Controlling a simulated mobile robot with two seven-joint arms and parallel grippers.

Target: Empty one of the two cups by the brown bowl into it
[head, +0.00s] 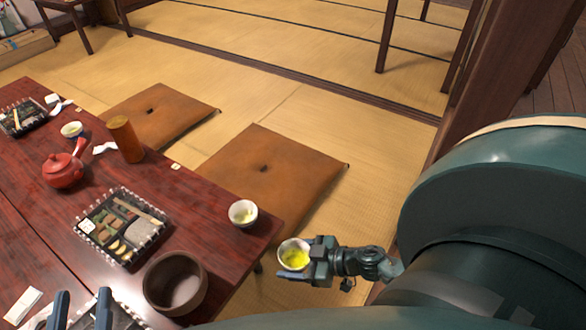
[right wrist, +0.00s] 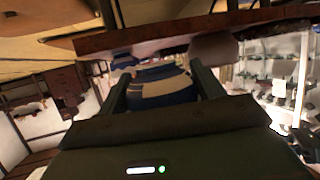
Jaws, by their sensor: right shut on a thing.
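The brown bowl (head: 151,287) stands near the table's front edge, and its visible inside looks empty. One white cup (head: 236,221) with pale green tea stands on the table behind and right of the bowl. My right gripper (head: 301,262) is shut on a second cup (head: 284,262), which holds yellow-green tea. This cup is held off the table's right edge, right of the bowl, and looks roughly upright. In the right wrist view the held cup (right wrist: 160,88) shows blue and beige bands between the fingers. My left gripper (head: 82,296) is at the bottom left, its fingers apart and empty.
The dark red table (head: 210,238) carries a lunch tray (head: 157,240) left of the bowl, a red teapot (head: 62,172), a brown cylinder (head: 126,140) and another cup (head: 71,129) farther back. Brown cushions (head: 290,165) lie on the tatami beyond the table.

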